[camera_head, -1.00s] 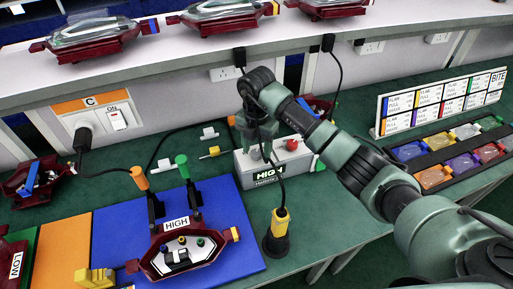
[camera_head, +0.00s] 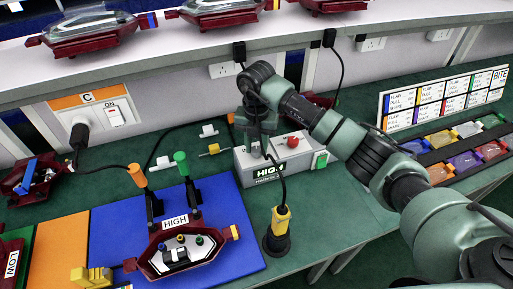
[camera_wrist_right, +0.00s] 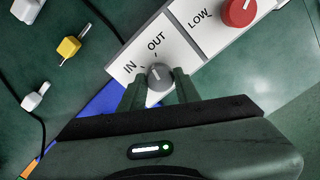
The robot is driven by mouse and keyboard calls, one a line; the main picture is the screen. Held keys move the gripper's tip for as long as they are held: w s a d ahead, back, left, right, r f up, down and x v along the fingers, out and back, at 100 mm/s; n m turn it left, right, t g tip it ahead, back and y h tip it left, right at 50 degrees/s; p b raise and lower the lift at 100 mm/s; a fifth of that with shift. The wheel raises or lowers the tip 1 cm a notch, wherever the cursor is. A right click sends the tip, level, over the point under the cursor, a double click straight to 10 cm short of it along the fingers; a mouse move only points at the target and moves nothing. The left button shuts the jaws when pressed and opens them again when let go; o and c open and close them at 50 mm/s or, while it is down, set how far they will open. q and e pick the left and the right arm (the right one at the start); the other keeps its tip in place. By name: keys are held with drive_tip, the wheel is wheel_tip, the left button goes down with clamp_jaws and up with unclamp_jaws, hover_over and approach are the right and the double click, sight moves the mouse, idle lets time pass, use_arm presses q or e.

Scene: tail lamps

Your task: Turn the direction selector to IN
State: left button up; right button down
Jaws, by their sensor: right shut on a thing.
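The direction selector is a round grey knob (camera_wrist_right: 159,77) on a white panel (camera_wrist_right: 181,42), with IN printed to its left and OUT above it. A small light mark on the knob points roughly up; I cannot tell exactly which label it meets. My right gripper (camera_wrist_right: 159,90) has one finger on each side of the knob and is shut on it. In the head view my right gripper (camera_head: 259,146) points down at the grey control box (camera_head: 248,175) and hides the selector. My left gripper is out of view.
A red knob (camera_head: 292,141), marked LOW in the wrist view, and a green button (camera_head: 320,160) are beside the selector. A black-and-yellow plug (camera_head: 279,232) stands in front of the box. A blue mat (camera_head: 235,215) with a lamp fixture (camera_head: 180,258) lies to the left.

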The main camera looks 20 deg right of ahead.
drive_tip(key=n+b, duration=0.3)
drive_tip(key=n, duration=0.2)
drive_tip(key=shift+w, duration=0.1)
drive_tip(key=shift+n+b, duration=1)
drive_tip(key=shift+n, duration=0.8)
drive_tip(key=shift+r, duration=0.1)
drive_tip(key=c, duration=1)
unclamp_jaws()
